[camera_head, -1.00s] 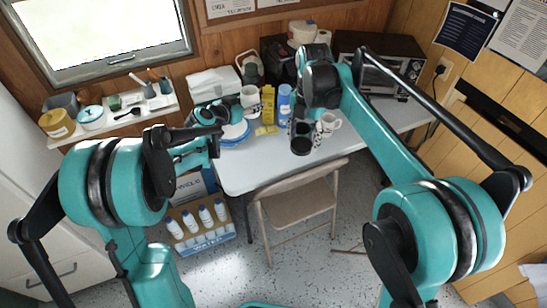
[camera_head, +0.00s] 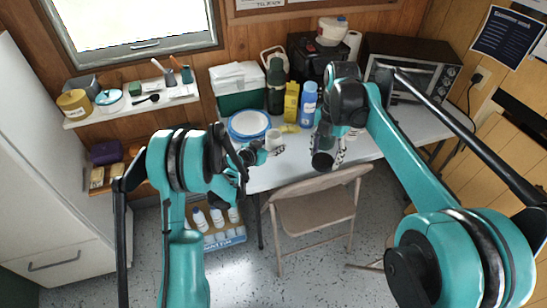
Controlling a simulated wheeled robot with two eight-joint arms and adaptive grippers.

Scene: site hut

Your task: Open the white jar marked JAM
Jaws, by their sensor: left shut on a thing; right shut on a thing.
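A small white jar (camera_head: 273,139) is at the tip of my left gripper (camera_head: 275,149), which is shut on it in front of the table. Any marking on the jar is too small to read, and I cannot tell whether it has a lid on. My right gripper (camera_head: 339,156) hangs over the table's front edge, to the right of the jar and apart from it. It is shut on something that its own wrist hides.
The table (camera_head: 372,147) bears a blue-rimmed plate (camera_head: 233,135), yellow bottle (camera_head: 291,103), blue bottle (camera_head: 309,105), white mug (camera_head: 356,131) and toaster oven (camera_head: 405,62). A folding chair (camera_head: 315,211) stands in front. A wall shelf (camera_head: 130,108) holds jars at left.

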